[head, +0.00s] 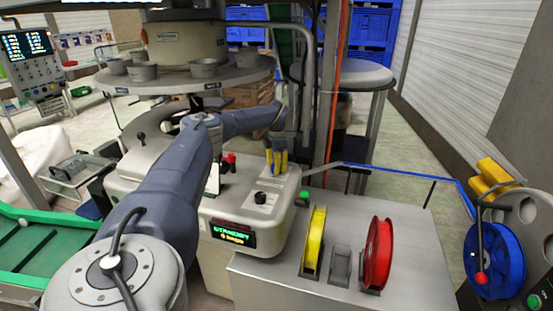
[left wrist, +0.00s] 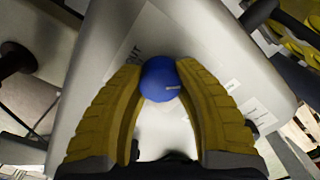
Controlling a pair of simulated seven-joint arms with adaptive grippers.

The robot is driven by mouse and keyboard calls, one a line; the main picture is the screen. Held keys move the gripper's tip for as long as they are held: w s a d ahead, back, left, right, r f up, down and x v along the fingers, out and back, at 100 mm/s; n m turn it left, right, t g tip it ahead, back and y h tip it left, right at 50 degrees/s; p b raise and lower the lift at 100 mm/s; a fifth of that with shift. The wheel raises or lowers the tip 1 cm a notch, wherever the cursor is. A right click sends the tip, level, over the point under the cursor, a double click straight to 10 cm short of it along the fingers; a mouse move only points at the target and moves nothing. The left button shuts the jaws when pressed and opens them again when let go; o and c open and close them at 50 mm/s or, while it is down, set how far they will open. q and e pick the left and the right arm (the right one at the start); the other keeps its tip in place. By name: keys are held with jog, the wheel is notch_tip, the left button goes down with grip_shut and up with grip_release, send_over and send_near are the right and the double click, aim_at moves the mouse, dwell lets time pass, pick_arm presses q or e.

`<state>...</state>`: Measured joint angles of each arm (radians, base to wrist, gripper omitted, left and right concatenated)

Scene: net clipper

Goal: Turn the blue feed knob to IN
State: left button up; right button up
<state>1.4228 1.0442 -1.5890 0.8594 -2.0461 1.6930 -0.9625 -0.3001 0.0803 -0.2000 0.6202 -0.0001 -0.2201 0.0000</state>
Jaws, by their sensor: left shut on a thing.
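The blue feed knob (left wrist: 161,80) shows in the left wrist view between the yellow fingers of my left gripper (left wrist: 161,73). The fingers press on its two sides, and it sits on the light grey machine top. A short pale mark on the knob points to the right in that view. A printed label (left wrist: 132,55), partly hidden, lies at the knob's upper left. In the head view my left gripper (head: 277,162) points down at the back right of the machine's cover (head: 235,205), and its fingers hide the knob. My right gripper is not in view.
A black knob (head: 260,198) and a lit display (head: 233,235) are at the machine's front, with a green button (head: 305,195) to the right. A yellow reel (head: 314,240), a red reel (head: 378,252) and a blue reel (head: 495,260) stand further right. A metal post rises behind the gripper.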

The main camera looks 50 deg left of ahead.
pick_arm(q)
jog(key=m, duration=0.4)
jog(key=shift+m, duration=2.1)
